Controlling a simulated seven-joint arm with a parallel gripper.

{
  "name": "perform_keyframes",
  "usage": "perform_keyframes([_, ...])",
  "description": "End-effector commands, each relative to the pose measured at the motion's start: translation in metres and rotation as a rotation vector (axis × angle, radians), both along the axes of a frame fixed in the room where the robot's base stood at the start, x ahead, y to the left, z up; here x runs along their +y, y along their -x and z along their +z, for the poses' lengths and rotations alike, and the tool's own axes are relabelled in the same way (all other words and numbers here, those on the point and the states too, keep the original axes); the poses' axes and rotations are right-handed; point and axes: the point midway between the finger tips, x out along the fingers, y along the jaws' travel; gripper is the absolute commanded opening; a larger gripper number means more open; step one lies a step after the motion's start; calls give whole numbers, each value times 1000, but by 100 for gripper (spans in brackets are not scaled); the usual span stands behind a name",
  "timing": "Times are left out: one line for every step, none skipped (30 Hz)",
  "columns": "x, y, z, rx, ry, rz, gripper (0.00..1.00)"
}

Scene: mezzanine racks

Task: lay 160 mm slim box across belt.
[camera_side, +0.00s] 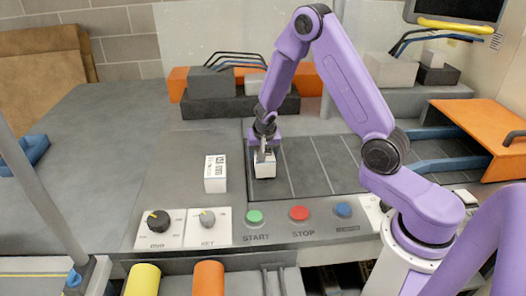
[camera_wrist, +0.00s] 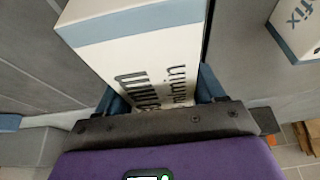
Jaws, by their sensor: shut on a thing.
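A slim white box (camera_wrist: 125,60) with dark print and a blue-grey end is between the fingers of my gripper (camera_wrist: 163,92) in the wrist view. In the side view my gripper (camera_side: 264,150) points down and is shut on this box (camera_side: 265,170). The box is at the left end of the dark belt (camera_side: 328,168). I cannot tell whether it touches the belt. Its length is partly hidden by the gripper.
A second white printed box (camera_side: 215,174) stands left of the belt; a box shows at the wrist view's upper right (camera_wrist: 298,28). Knobs and a green button (camera_side: 254,217) line the front panel. Grey and orange bins (camera_side: 212,83) stand behind. The belt's right part is clear.

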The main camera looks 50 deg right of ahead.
Motion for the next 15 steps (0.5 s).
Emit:
perform_keyframes([0, 0, 0, -1, 0, 0, 26])
perform_keyframes([0, 0, -1, -1, 0, 0, 26])
perform_keyframes([0, 0, -1, -1, 0, 0, 26])
perform_keyframes([0, 0, -2, -1, 0, 0, 26])
perform_keyframes([0, 0, -2, -1, 0, 0, 26])
perform_keyframes([0, 0, -2, -2, 0, -1, 26])
perform_keyframes([0, -1, -2, -2, 0, -1, 26])
perform_keyframes([0, -1, -2, -2, 0, -1, 26])
perform_keyframes([0, -1, -2, -2, 0, -1, 26])
perform_keyframes([0, -1, -2, -2, 0, -1, 26])
perform_keyframes([0, -1, -2, -2, 0, -1, 26])
perform_keyframes([0, -1, -2, -2, 0, -1, 26])
perform_keyframes([0, -1, -2, -2, 0, -1, 26])
perform_keyframes([0, -1, -2, -2, 0, -1, 72])
perform_keyframes([0, -1, -2, -2, 0, -1, 85])
